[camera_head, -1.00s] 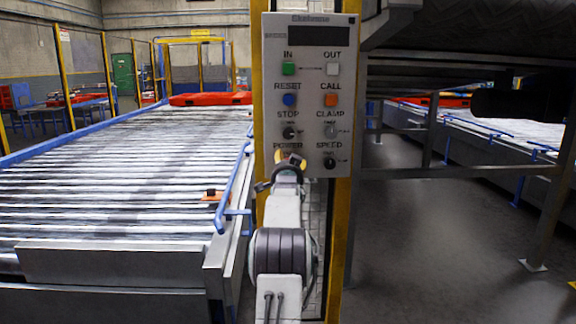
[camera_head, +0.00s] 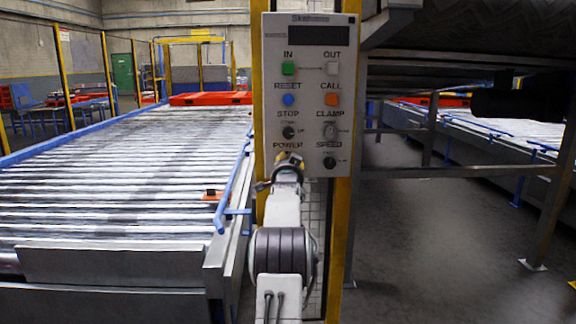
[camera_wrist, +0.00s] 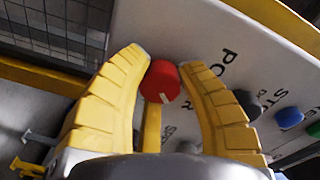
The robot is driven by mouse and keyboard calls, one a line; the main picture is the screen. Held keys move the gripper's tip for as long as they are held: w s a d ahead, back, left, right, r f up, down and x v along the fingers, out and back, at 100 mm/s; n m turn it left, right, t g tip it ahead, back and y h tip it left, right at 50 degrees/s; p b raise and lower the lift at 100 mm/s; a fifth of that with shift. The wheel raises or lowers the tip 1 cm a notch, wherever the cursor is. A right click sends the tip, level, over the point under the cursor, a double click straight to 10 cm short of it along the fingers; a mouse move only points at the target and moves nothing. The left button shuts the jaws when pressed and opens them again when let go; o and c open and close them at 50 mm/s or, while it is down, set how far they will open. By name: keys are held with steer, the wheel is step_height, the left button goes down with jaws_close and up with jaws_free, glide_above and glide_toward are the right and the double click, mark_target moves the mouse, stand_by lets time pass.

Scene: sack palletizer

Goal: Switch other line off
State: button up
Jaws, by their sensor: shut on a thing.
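The grey control panel (camera_head: 310,100) stands upright ahead of me on a yellow post, with labelled buttons and knobs. My gripper (camera_head: 289,160) is at the panel's POWER position, lower left, and covers the control there. In the wrist view, a round red knob (camera_wrist: 160,82) with a pale mark at its edge sits between the yellow fingertips of my gripper (camera_wrist: 168,72). The fingers are closed about the knob. The STOP knob (camera_head: 289,132), CLAMP knob (camera_head: 330,131) and SPEED knob (camera_head: 329,163) are free of my gripper.
A roller conveyor (camera_head: 110,190) with a blue side rail lies to the left, with red objects (camera_head: 211,98) at its far end. Another conveyor (camera_head: 490,125) runs at the right beyond a grey metal frame. Open floor (camera_head: 440,260) lies right of the panel.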

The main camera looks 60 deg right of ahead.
steer(key=shift+n, duration=0.3)
steer(key=n+b, duration=0.1)
steer(key=n, duration=0.1)
steer(key=shift+f+n, duration=0.1)
steer(key=shift+n, duration=0.3)
steer(key=shift+n+b, duration=0.6)
steer(key=shift+n, duration=1.3)
steer(key=shift+w, duration=0.1)
steer(key=o, duration=1.2)
steer(key=v, duration=1.2)
steer(key=shift+f, duration=0.2)
